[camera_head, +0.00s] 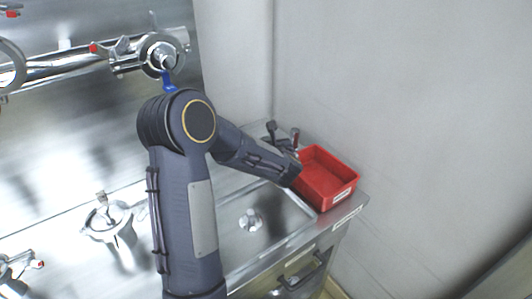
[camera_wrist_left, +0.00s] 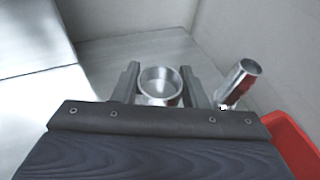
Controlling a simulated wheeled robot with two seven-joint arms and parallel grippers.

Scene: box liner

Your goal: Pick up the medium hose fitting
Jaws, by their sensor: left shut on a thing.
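My left arm reaches across the sink to the counter's back right corner, beside the red bin. In the left wrist view my left gripper (camera_wrist_left: 160,78) has its two fingers closed around a round, hollow metal hose fitting (camera_wrist_left: 160,80), taken as the medium one, its open end facing up. In the head view my left gripper (camera_head: 284,144) is small and the held fitting is hard to make out. A second, narrower metal tube fitting (camera_wrist_left: 240,82) leans just right of the fingers, apart from the held one. My right gripper is not in view.
A red bin (camera_head: 340,190) stands on the counter right of my gripper; its edge (camera_wrist_left: 292,150) shows at the wrist view's right. A sink with a metal piece (camera_head: 250,220) inside lies below. Another metal fitting (camera_head: 115,230) stands at left. A wall closes off the right.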

